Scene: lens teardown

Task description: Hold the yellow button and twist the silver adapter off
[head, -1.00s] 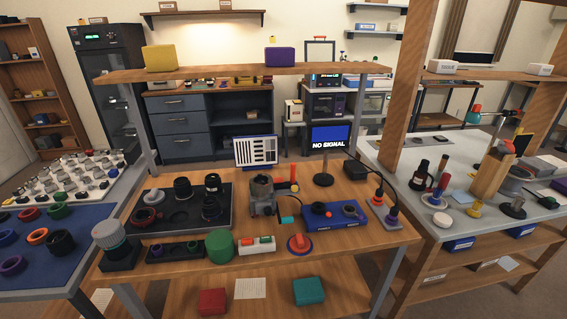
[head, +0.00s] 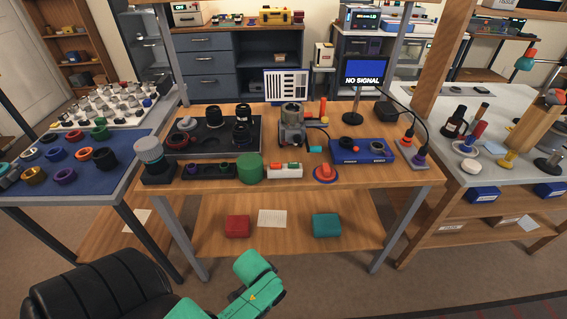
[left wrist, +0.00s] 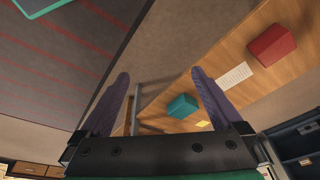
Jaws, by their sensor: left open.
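A grey clamp-like device (head: 291,136) stands near the middle of the wooden bench, with a silver ring-like part (head: 292,110) on top, which may be the silver adapter. A small yellow piece (head: 324,120) lies beside it near a red handle; I cannot tell whether it is the yellow button. My left gripper (left wrist: 160,76) is open and empty in the left wrist view, its two dark fingers spread. A teal arm part of mine shows low in the head view, in front of the bench and well away from the device. My right gripper is out of view.
The wooden bench (head: 405,178) also holds a dark tray (head: 216,149), a green cylinder (head: 249,167) and a blue box (head: 348,152). Its lower shelf holds a red box (head: 237,226) and a teal box (head: 326,224). A black chair (head: 95,290) stands at lower left.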

